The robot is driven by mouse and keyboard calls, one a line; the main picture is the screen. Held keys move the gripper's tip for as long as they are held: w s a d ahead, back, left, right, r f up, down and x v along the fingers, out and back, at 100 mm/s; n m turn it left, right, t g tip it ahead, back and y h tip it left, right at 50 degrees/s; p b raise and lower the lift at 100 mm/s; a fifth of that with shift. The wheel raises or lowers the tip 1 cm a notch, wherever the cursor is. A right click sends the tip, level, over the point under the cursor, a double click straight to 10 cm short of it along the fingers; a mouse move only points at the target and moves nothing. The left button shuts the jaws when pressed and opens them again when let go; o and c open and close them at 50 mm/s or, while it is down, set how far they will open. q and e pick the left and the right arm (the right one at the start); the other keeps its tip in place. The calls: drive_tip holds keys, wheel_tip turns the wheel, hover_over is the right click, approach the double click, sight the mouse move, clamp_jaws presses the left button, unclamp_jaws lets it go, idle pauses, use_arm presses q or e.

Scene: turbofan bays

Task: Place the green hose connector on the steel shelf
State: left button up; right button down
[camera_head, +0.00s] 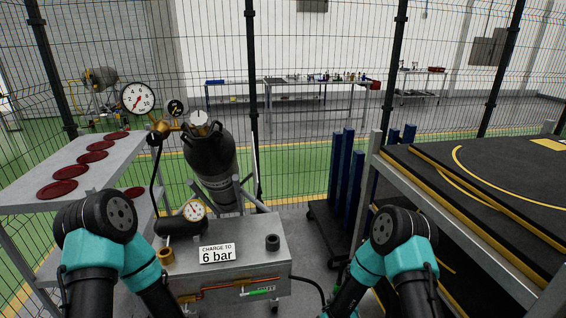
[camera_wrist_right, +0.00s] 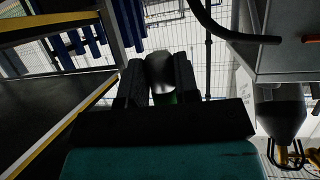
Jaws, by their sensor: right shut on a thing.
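In the right wrist view, my right gripper (camera_wrist_right: 160,75) has its two black fingers shut on a part with a rounded grey end and a green section (camera_wrist_right: 171,98). This looks like the green hose connector; the fingers hide its sides. A grey metal shelf (camera_head: 112,164) stands at the left in the head view, with several dark red discs on its top; it seems to be the steel shelf. My right gripper cannot be made out in the head view, where only my right arm shows at the lower right. My left gripper is out of view.
A grey cart (camera_head: 232,266) with a "6 bar" sign (camera_head: 217,253), gauges and a black cylinder (camera_head: 208,152) stands between my arms. A black platform with yellow edges (camera_head: 500,190) is at the right, beside blue posts (camera_head: 345,170). A mesh fence runs behind.

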drive_tip(key=shift+s+d+f, duration=0.1)
drive_tip(key=shift+d+f, duration=0.1)
drive_tip(key=shift+d, duration=0.25)
drive_tip(key=shift+s+d+f, duration=0.1)
drive_tip(key=shift+d+f, duration=0.05)
drive_tip(key=shift+d, duration=0.25)
idle(0.9)
drive_tip(key=s+a+r+n+g+y, duration=0.1)
drive_tip(key=s+a+r+n+y, duration=0.1)
drive_tip(key=a+r, duration=0.5)
drive_tip(key=s+a+r+n+g+y, duration=0.1)
drive_tip(key=a+r+n+y, duration=0.4)
drive_tip(key=r, duration=0.9)
drive_tip(key=a+g+y, duration=0.1)
drive_tip(key=a, duration=0.2)
drive_tip(key=shift+s+a+n, duration=0.2)
drive_tip(key=shift+s+n, duration=0.1)
drive_tip(key=shift+s, duration=0.1)
